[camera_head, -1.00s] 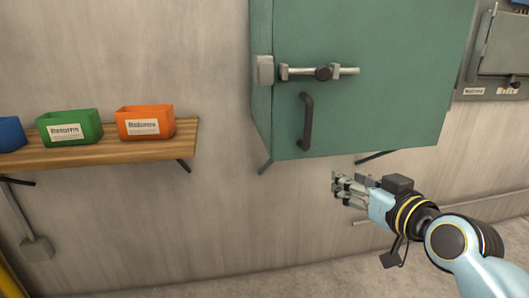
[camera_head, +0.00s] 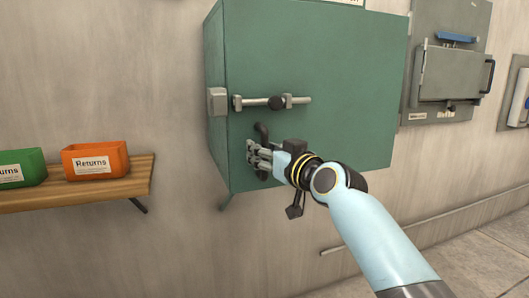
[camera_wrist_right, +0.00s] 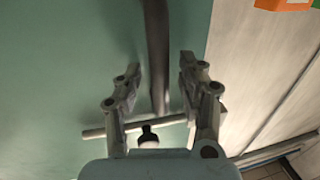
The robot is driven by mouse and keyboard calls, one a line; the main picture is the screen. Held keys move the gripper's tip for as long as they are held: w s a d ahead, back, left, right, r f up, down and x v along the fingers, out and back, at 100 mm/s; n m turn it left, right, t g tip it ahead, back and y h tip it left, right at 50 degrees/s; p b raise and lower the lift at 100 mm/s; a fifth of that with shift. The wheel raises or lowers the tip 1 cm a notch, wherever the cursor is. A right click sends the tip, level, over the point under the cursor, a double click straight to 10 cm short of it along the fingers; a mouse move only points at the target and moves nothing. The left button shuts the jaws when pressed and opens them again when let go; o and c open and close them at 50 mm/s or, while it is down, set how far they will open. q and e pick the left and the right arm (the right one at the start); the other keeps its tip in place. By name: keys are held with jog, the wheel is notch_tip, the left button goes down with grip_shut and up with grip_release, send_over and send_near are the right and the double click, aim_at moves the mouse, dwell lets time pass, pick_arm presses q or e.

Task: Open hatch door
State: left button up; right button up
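The green hatch (camera_head: 320,110) hangs on the wall with its door closed. A dark handle (camera_head: 261,132) stands upright on the door, its lower part hidden by my right gripper (camera_head: 255,155). A silver bolt (camera_head: 255,102) with a black knob sits above it, its left end apart from the grey block (camera_head: 217,101). In the right wrist view my right gripper (camera_wrist_right: 160,68) is open, and the handle (camera_wrist_right: 157,40) lies in line with the gap between its fingers. Whether the fingers touch it I cannot tell. The bolt (camera_wrist_right: 95,133) also shows there. My left gripper is not in view.
A wooden shelf (camera_head: 75,194) at the left carries an orange bin (camera_head: 96,161) and a green bin (camera_head: 22,168). A grey wall panel (camera_head: 450,75) is at the upper right. The wall below the hatch is mostly clear.

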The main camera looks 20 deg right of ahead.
grip_shut()
dwell(0.3)
dwell(0.5)
